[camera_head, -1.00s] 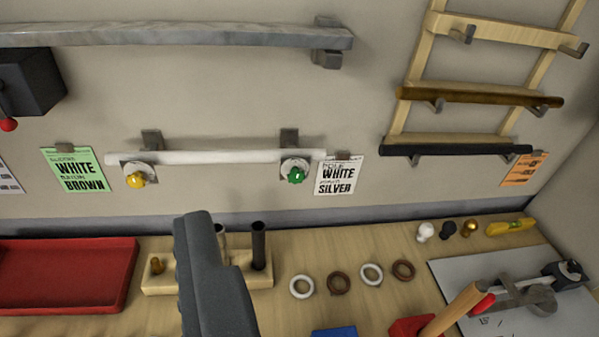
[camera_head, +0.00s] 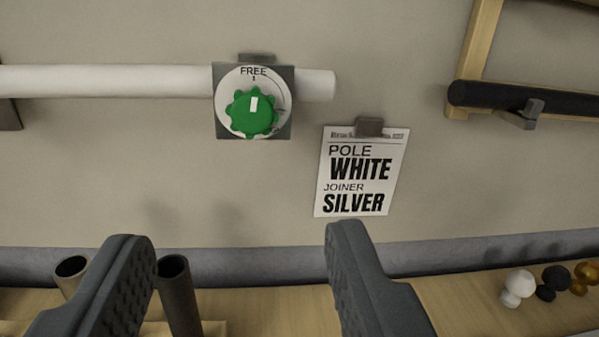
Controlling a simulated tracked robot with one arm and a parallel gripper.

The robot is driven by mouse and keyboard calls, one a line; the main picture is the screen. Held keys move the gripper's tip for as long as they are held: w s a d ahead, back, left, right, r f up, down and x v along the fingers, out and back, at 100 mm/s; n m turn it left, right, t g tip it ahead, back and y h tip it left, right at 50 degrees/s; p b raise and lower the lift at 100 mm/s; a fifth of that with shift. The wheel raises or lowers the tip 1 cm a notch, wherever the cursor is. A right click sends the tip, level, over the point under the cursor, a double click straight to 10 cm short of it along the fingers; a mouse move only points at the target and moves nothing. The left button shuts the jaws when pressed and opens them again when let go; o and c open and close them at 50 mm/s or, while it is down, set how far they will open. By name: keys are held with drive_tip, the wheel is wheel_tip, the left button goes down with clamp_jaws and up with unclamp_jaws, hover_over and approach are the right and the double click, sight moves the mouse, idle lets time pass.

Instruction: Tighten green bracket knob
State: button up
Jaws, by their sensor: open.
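The green bracket knob (camera_head: 251,113) is a scalloped dial with a white pointer mark, on a round white dial plate (camera_head: 238,84) marked FREE. The pointer points up, toward the FREE mark. The square grey bracket (camera_head: 284,129) sits on the wall, at the right end of a white pole (camera_head: 130,80). My gripper (camera_head: 240,235) is open and empty, its two dark fingers wide apart. It is below the knob in the picture and does not touch it; the knob lies between the fingers' left-right positions.
A card (camera_head: 358,180) reading POLE WHITE, JOINER SILVER hangs right of the bracket. A black pole (camera_head: 520,98) is on the rack at right. Dark tubes (camera_head: 178,290) stand behind the left finger. Small finials (camera_head: 517,287) are on the bench at right. The wall around the knob is clear.

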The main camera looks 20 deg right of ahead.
sight(255, 122)
drive_tip(key=p+x, duration=0.1)
drive_tip(key=x, duration=1)
drive_tip(key=shift+w+d+f+p, duration=0.1)
drive_tip(key=shift+w+d+p, duration=0.1)
drive_tip(key=shift+w+p, duration=0.15)
drive_tip(key=shift+w+d, duration=0.2)
drive_tip(key=shift+w, duration=0.7)
drive_tip(key=shift+d, duration=0.15)
drive_tip(key=c, duration=1)
